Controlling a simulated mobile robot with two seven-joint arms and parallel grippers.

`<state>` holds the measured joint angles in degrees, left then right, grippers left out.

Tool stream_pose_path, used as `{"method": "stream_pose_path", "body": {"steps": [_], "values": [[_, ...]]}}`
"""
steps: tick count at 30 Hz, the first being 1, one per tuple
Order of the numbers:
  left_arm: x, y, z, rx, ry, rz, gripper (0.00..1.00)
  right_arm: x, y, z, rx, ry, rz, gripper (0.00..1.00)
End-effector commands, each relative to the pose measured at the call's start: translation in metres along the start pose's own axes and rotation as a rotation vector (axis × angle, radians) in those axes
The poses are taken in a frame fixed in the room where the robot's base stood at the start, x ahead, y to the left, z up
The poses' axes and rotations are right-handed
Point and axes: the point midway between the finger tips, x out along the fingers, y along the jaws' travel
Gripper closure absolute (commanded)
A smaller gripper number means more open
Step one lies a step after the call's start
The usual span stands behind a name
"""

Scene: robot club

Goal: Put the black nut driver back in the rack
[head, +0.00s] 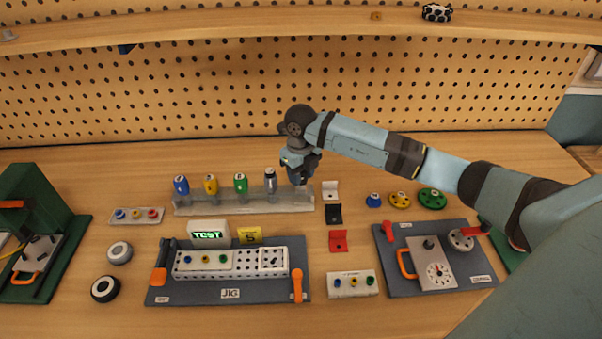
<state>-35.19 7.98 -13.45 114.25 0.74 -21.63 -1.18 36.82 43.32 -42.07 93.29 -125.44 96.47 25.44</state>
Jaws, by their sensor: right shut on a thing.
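The rack (243,207) is a long, pale grey block behind the jig. Blue (181,184), yellow (211,184), green (241,182) and grey (270,180) drivers stand upright in it. My right gripper (299,174) points down over the rack's right end, to the right of the grey driver. It is shut on a dark thing that looks like the black nut driver, mostly hidden by the fingers. I cannot tell whether the driver's tip is in the rack or above it. My left gripper is out of view.
The jig board (228,294) lies in front of the rack. White, black and red brackets (338,241) lie just right of it. Blue, yellow and green knobs (400,200) and a crank board (408,290) are further right. A pegboard rises behind; the bench between is clear.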

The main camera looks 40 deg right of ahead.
Motion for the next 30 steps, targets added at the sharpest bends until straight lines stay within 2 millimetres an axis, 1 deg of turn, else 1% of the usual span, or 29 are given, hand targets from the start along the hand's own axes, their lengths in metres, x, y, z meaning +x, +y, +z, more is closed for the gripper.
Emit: {"method": "stream_pose_path", "body": {"steps": [24, 30], "values": [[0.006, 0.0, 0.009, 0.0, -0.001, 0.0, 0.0, 0.014, 0.0, 0.001, 0.0, -0.001, 0.0, 0.86], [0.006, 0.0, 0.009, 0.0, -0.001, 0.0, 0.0, 0.015, -0.001, 0.001, 0.0, -0.001, 0.0, 0.86]]}}
